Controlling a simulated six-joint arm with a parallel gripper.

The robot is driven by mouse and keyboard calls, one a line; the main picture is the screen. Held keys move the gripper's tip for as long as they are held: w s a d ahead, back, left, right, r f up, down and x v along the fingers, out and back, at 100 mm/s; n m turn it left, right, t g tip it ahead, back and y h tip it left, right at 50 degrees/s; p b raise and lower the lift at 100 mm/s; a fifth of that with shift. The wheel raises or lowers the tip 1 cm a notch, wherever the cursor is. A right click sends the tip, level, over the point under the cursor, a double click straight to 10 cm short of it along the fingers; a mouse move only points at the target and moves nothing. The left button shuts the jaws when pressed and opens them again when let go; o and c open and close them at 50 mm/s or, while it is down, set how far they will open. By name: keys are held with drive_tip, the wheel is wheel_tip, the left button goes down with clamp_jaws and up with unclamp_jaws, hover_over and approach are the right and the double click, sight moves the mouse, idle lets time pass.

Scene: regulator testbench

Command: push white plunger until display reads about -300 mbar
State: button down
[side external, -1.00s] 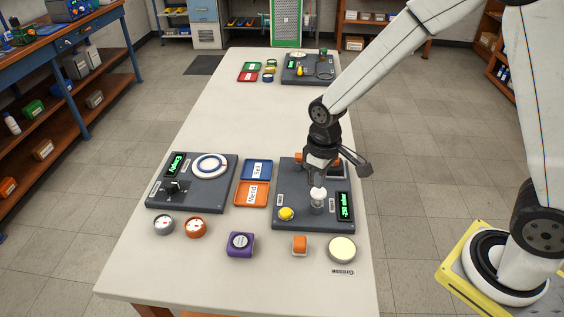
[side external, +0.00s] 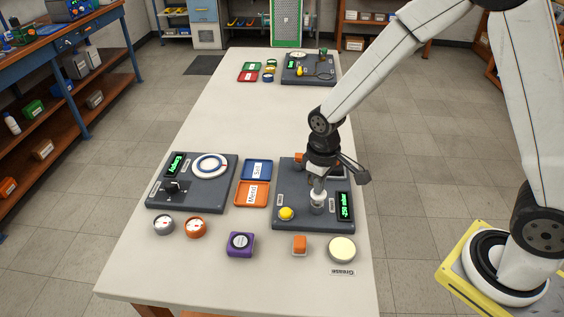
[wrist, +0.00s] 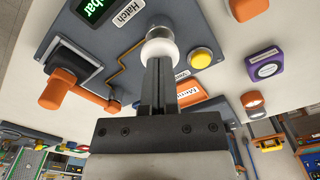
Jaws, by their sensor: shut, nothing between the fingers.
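The white plunger (side external: 317,196) stands upright on the dark grey right-hand panel (side external: 300,219). In the wrist view the plunger (wrist: 161,47) is a white knob straight in front of my fingertips. The green display (side external: 345,206) on that panel appears to read -250 mbar; in the wrist view only the end of the display text (wrist: 86,12), "bar", shows. My gripper (side external: 317,187) is shut and empty, its tips right at the plunger's top. In the wrist view my closed fingers (wrist: 159,62) overlap the knob's near edge; I cannot tell whether they press on it.
A yellow button (side external: 286,214) sits beside the plunger, and an orange handle (wrist: 70,92) lies on the same panel. Blue and orange trays (side external: 252,194) and a second panel (side external: 190,199) are to the left. An orange-topped block (side external: 299,245) and a round grease tin (side external: 342,250) stand in front.

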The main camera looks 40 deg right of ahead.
drive_tip(key=shift+f, duration=0.6)
idle(0.7)
drive_tip(key=shift+r, duration=1.65)
drive_tip(key=shift+r, duration=3)
drive_tip(key=s+d+f+m+t, duration=0.2)
drive_tip(key=s+d, duration=0.3)
drive_tip(key=s, duration=0.4)
drive_tip(key=shift+d+m+t, duration=0.2)
drive_tip(key=shift+m+t, duration=0.1)
drive_tip(key=shift+m, duration=0.2)
